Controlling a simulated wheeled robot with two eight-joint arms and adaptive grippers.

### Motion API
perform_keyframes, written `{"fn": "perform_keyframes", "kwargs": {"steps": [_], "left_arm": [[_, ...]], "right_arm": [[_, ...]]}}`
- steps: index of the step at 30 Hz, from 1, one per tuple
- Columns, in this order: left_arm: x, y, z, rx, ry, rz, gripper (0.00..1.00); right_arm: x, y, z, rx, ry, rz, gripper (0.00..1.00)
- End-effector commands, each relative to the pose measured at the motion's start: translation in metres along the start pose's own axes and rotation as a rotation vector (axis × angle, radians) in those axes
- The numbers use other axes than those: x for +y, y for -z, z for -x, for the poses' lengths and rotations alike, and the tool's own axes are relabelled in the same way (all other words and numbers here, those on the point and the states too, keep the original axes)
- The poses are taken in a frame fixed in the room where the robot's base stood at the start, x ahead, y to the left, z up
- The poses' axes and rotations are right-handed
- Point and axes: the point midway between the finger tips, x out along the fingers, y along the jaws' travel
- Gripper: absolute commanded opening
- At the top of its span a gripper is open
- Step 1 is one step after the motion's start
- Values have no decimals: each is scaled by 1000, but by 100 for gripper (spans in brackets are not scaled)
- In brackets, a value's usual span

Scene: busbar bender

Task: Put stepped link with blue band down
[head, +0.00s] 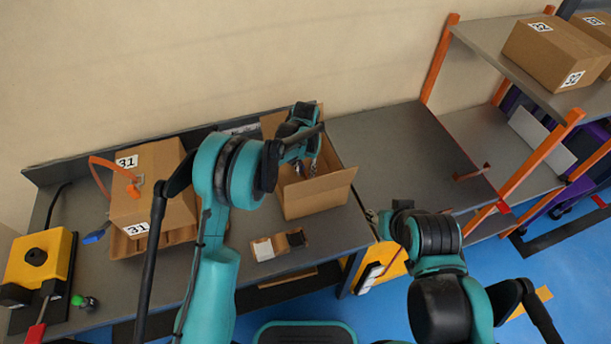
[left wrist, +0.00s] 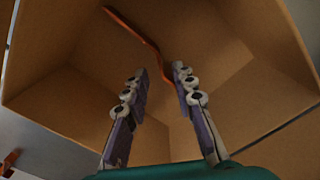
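An orange-brown bent strip with a step in it, likely the stepped link (left wrist: 134,28), lies inside an open cardboard box (head: 318,196) in the left wrist view. No blue band can be made out on it. My left gripper (head: 305,168) reaches down into the box. In the left wrist view its two fingers (left wrist: 160,75) stand apart, with the strip's near end between them, closer to the right finger. I see no grip on it from both sides. My right gripper (head: 376,218) is small and partly hidden by its arm near the table's right edge.
A taped box marked 31 (head: 158,190) stands left on the grey table (head: 95,270). A yellow device (head: 38,262) is at far left. A small white-and-brown item (head: 278,245) lies before the open box. A shelf with boxes (head: 555,52) is at right.

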Motion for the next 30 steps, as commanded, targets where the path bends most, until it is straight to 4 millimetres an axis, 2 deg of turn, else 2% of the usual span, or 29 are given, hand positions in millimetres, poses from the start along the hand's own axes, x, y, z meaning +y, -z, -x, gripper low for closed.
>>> {"fn": "perform_keyframes", "kwargs": {"steps": [1,3,9,20,23,25,30], "left_arm": [[0,0,15,0,0,0,26],[0,0,30,0,0,0,26],[0,0,62,0,0,0,26],[-3,-4,80,9,0,6,26],[-13,-16,104,41,2,24,26],[-22,-31,129,77,4,43,26],[-47,-86,189,187,14,100,26]], "right_arm": [[0,3,4,0,0,0,40],[0,5,7,0,0,0,40],[0,8,12,0,0,0,40],[0,9,13,0,0,0,40],[0,9,13,0,0,0,40],[0,9,13,0,0,0,40],[0,9,13,0,0,0,40]]}}
